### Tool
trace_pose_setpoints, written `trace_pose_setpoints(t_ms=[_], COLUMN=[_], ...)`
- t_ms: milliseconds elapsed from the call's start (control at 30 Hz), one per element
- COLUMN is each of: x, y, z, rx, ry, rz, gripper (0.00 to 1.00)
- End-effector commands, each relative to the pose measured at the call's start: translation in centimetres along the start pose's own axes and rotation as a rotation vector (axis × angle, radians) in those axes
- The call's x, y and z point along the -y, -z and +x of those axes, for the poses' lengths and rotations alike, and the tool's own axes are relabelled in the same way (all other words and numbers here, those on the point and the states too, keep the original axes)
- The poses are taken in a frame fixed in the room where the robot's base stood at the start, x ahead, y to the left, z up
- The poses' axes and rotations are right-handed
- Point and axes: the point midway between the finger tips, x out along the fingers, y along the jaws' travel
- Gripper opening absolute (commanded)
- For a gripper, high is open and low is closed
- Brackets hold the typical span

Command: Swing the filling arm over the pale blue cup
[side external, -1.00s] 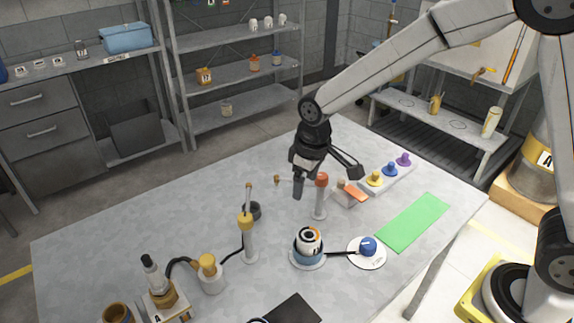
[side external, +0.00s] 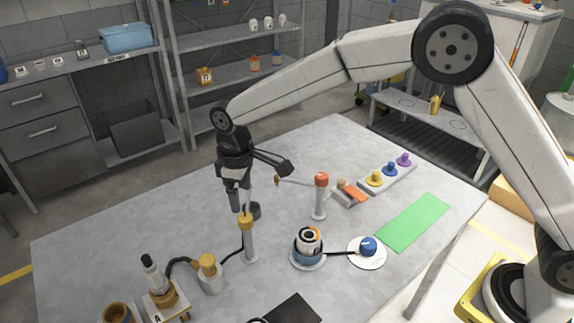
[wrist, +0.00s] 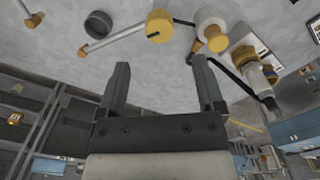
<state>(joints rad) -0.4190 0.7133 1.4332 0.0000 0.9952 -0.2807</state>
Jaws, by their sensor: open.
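Two posts with swing arms stand on the table. The yellow-capped post (side external: 247,224) has a thin arm reaching toward the back, its tip near a dark cup (side external: 254,211); in the wrist view the yellow cap (wrist: 159,26) is top centre. The orange-capped post (side external: 320,197) has an arm pointing left. I cannot tell which is the filling arm. A pale blue cup (side external: 308,257) on a white disc holds a white, orange and black piece. My gripper (side external: 240,208) is open and empty, above the table close to the yellow post's arm; both fingers show in the wrist view (wrist: 163,85).
A white disc with a blue knob (side external: 368,246) is right of the cup. A yellow-topped bottle (side external: 209,272) and a hosed fixture (side external: 160,287) are front left. A green mat (side external: 414,222) and a strip with yellow, blue and purple knobs (side external: 390,177) are at the right.

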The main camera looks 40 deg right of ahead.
Motion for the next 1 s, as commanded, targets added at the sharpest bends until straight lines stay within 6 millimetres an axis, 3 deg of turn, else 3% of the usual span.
trace_pose_setpoints(t_ms=[600,1000], x=[0.0,0.0], y=[-0.1,0.0], z=[6.3,7.6], rx=[0.002,-0.001], ry=[0.0,0.0], rz=[0.002,0.002], gripper=[0.86,0.86])
